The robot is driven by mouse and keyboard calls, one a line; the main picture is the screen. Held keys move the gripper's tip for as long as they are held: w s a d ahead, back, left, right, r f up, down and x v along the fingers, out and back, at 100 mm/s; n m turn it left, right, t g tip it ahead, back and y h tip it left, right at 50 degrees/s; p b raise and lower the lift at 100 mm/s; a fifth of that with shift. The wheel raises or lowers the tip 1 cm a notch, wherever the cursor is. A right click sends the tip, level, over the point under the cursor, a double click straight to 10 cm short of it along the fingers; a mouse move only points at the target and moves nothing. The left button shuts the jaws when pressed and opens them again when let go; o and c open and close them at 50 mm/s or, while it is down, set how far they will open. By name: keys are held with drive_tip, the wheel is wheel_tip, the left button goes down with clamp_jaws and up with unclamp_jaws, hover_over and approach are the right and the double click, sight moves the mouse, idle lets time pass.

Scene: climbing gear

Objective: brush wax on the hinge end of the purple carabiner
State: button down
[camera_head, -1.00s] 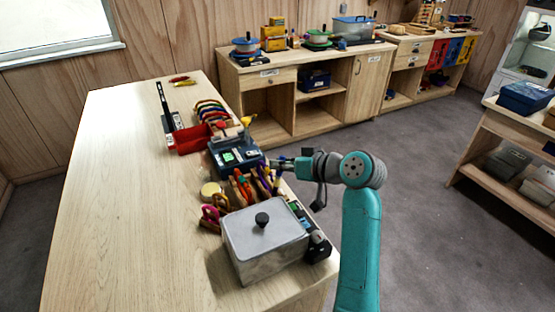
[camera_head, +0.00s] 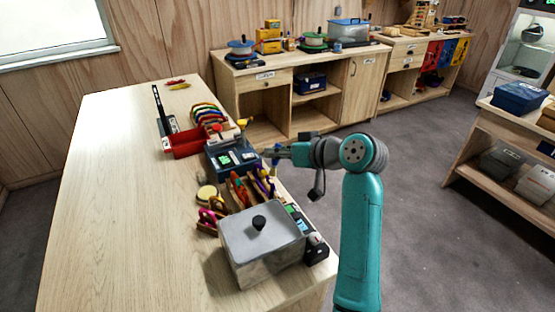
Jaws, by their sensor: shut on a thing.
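A purple carabiner (camera_head: 260,171) appears to stand in the wooden rack on the right side of the long table, beside an orange one; its hinge end is too small to make out. My gripper (camera_head: 269,155) is just beyond and above it, at the right edge of the blue device with the lit display (camera_head: 231,158). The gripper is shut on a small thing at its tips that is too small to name. I cannot tell whether it touches anything else. No wax brush can be told apart.
A grey lidded metal box (camera_head: 262,246) stands at the near right of the table. A red tray (camera_head: 188,142) and several coloured carabiners lie farther back. A pink carabiner (camera_head: 207,215) lies left of the rack. The table's left half is clear.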

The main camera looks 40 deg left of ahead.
drive_tip(key=shift+r, duration=0.75)
drive_tip(key=shift+r, duration=0.15)
drive_tip(key=shift+r, duration=1.35)
